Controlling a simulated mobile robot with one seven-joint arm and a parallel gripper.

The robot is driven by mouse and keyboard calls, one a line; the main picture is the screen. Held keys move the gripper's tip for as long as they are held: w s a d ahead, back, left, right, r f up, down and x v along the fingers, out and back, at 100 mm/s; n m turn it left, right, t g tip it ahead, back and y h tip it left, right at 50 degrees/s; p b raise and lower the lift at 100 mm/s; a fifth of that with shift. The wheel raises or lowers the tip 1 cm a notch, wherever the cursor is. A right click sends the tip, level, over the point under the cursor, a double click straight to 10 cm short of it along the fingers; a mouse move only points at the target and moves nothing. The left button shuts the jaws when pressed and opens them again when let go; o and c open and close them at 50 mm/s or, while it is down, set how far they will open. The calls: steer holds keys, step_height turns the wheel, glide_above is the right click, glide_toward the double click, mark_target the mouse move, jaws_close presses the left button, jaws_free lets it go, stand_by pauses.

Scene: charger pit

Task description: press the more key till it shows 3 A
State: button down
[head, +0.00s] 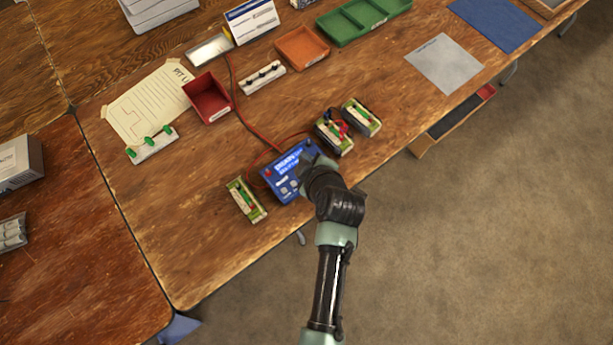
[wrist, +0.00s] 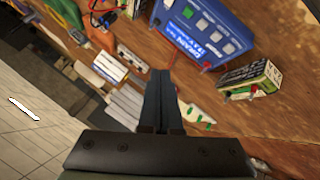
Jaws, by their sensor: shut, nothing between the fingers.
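The blue charger (head: 270,179) sits on the wooden bench near its front edge. I cannot tell which is the more key. My gripper (head: 309,160) is over the right part of the charger and hides some of it. In the wrist view my gripper (wrist: 160,73) is shut and empty, its tips below the charger in the picture; contact cannot be seen.
A battery pack (head: 246,200) lies left of the charger, and two more packs (head: 362,117) lie to its right. A red cable (head: 247,122) runs behind it. A red bin (head: 208,98), an orange tray (head: 301,47) and a green tray (head: 362,20) stand farther back.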

steer(key=shift+f, duration=0.15)
step_height(320, 180, down, 8)
steer(key=b, duration=0.7)
steer(key=shift+f+b, duration=0.25)
steer(key=shift+b, duration=0.1)
stand_by(1.6)
steer(key=shift+f+b, duration=0.4)
steer(key=shift+f+b, duration=0.4)
stand_by(0.7)
steer(key=shift+r, duration=0.1)
steer(key=shift+r+p, duration=0.6)
steer(key=shift+r, duration=0.1)
steer(key=shift+r, duration=0.1)
step_height(320, 180, up, 5)
steer(key=p, duration=0.4)
